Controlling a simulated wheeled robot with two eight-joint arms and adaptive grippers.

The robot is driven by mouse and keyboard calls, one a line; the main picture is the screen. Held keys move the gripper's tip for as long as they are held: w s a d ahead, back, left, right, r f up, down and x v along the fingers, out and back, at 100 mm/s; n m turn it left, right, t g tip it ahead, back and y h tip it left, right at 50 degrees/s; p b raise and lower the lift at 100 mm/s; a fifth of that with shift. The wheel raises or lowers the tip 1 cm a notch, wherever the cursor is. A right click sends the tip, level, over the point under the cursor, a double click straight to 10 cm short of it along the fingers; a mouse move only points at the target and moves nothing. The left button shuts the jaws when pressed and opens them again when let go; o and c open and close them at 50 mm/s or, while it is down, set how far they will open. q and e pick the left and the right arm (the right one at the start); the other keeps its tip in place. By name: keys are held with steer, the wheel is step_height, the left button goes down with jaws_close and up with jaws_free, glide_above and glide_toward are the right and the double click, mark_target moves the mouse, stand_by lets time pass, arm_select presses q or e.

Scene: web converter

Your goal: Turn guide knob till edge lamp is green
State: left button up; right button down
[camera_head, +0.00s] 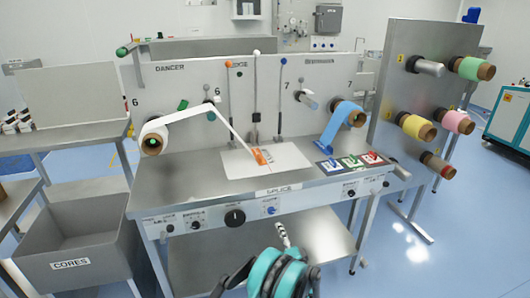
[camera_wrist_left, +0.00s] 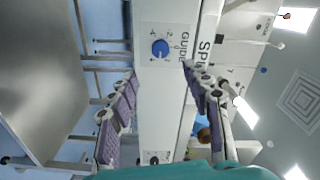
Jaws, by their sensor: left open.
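The guide knob (camera_head: 272,210) is a small blue knob on the front panel of the splice table, right of a large black knob. In the left wrist view the blue knob (camera_wrist_left: 160,48) sits on a white plate beside the word GUIDE. My left gripper (camera_wrist_left: 160,72) is open, its two fingers spread either side of the knob's line and apart from it. In the head view my left gripper (camera_head: 283,236) is below the panel, mostly hidden by my teal wrist. Under the EDGE label is a small dark dot (camera_head: 239,74), possibly the edge lamp; its colour is unclear.
The large black knob (camera_head: 235,217) and smaller knobs share the front panel. White web runs from the left roll (camera_head: 154,138) to the splice plate (camera_head: 285,158). A blue roll (camera_head: 348,113) hangs at right. A grey CORES bin (camera_head: 75,225) stands left.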

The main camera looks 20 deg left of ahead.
mark_target(272, 212)
arm_select(q)
steer(key=w+a+n, duration=0.2)
steer(key=w, duration=0.1)
steer(key=w+a+n, duration=0.2)
steer(key=w, duration=0.1)
steer(key=w+a+n, duration=0.2)
steer(key=shift+w+f, duration=0.1)
steer(key=shift+w, duration=0.3)
steer(key=shift+w+a, duration=0.4)
steer(key=shift+w, duration=0.15)
jaws_close()
